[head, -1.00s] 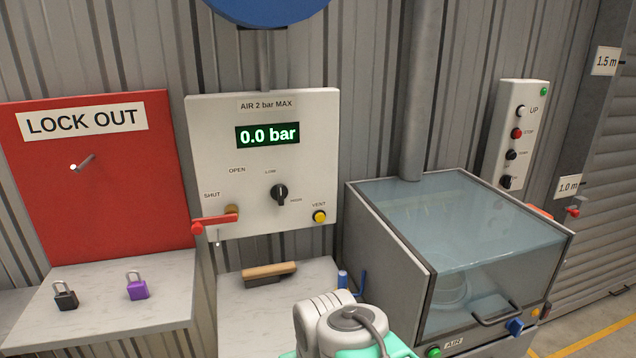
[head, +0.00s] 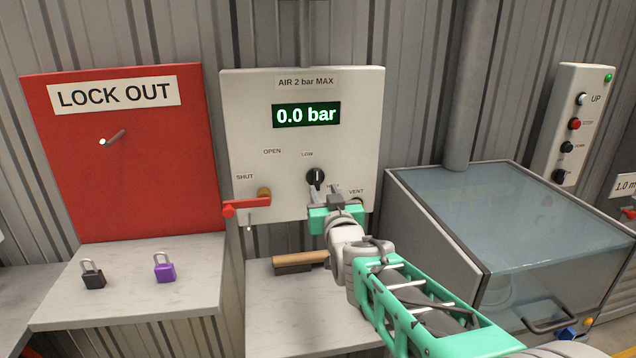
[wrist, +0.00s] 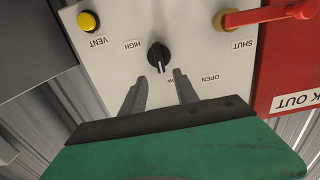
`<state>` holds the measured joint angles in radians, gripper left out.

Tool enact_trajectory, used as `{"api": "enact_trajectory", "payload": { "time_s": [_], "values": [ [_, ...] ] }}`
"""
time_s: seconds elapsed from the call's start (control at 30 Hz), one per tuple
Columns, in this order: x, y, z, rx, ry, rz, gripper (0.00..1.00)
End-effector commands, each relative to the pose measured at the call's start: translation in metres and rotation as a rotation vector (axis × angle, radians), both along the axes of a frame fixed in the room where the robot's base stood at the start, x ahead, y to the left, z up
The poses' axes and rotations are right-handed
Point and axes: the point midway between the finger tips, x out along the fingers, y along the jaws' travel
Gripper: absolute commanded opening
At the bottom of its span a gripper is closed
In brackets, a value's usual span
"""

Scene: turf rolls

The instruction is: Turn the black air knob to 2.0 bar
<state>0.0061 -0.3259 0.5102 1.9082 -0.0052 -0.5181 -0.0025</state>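The black air knob (head: 316,178) is on the white air panel (head: 240,140); its white mark points up toward LOW. The display (head: 306,115) reads 0.0 bar. My gripper (head: 324,190) is in front of the panel, just below the knob in the head view. In the upside-down wrist view, the fingers of my gripper (wrist: 160,76) are spread and empty. The knob (wrist: 159,57) shows beyond the tips, roughly in line with the gap. I see no contact. One finger partly covers the LOW label.
The red lever (head: 247,204) lies level at SHUT, left of the knob. The yellow VENT button (wrist: 88,21) is on the other side. A brush (head: 299,262) lies on the shelf below. A glass-topped cabinet (head: 436,232) stands at right.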

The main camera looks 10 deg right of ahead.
Motion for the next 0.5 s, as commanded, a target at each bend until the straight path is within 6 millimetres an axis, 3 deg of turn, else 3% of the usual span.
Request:
{"api": "enact_trajectory", "payload": {
  "time_s": [0.33,0.5],
  "values": [
    [0.057,0.001,0.002,0.0,-0.003,0.002,0.36],
    [0.075,0.001,0.001,0.0,-0.003,0.002,0.36]
  ]
}}
